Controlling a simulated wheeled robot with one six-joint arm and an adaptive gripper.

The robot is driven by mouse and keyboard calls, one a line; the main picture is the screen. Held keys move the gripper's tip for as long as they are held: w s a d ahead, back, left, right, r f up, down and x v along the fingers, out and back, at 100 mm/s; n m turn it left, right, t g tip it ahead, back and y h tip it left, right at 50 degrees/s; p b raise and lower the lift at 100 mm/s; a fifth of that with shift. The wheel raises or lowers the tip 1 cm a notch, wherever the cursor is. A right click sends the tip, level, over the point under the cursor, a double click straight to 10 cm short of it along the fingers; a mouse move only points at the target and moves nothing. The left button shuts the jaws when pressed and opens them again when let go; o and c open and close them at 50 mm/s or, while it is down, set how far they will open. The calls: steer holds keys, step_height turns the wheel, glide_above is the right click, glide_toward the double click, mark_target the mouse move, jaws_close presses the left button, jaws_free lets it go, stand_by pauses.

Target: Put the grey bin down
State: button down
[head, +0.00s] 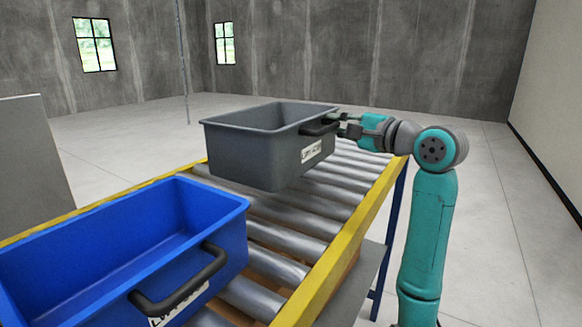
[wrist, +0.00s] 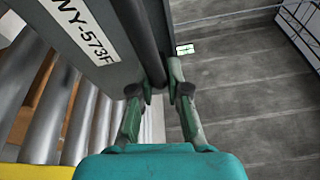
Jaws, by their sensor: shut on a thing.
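The grey bin (head: 243,151) is an empty-looking open box with a white label and a dark handle at its right side, in the head view. It is over the far part of the roller conveyor; I cannot tell if its base touches the rollers. My gripper (head: 342,127) is at the bin's right side, shut on the dark handle. In the wrist view the bin's labelled wall (wrist: 84,38) fills the upper left, and the fingers of my gripper (wrist: 160,85) close around the handle (wrist: 143,40). The bin's underside is hidden.
A blue bin (head: 120,250) with a dark handle sits on the near part of the roller conveyor (head: 290,232). Yellow rails edge the conveyor. A grey panel (head: 35,155) stands at the left. Bare rollers lie between the bins, and open floor is to the right.

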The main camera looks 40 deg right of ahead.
mark_target(323, 158)
steer(key=shift+s+f, duration=0.1)
steer(key=shift+f, duration=4.25)
steer(key=c, duration=1.2)
jaws_free()
steer(key=shift+f, duration=0.1)
steer(key=shift+o, duration=0.2)
steer(key=s, duration=1.2)
steer(key=shift+d, duration=0.3)
